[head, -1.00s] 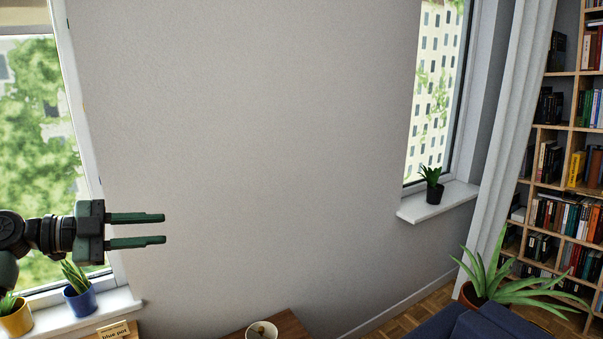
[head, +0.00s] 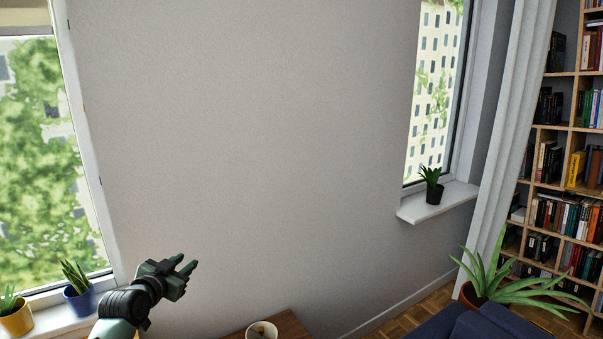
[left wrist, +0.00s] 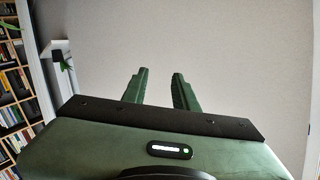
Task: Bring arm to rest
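My left gripper (head: 186,264) is low in the left part of the head view, in front of the grey wall and to the right of the blue pot. In the left wrist view its two green fingers (left wrist: 160,90) stand apart with nothing between them, so it is open and empty. Behind them in that view is only bare wall. My right gripper is not in view.
A blue pot (head: 79,301) and a yellow pot (head: 17,317) with plants stand on the left windowsill. A cream cup (head: 261,331) is on a wooden surface (head: 290,325). A dark pot (head: 434,194) is on the right sill. A bookcase (head: 575,128) stands at right.

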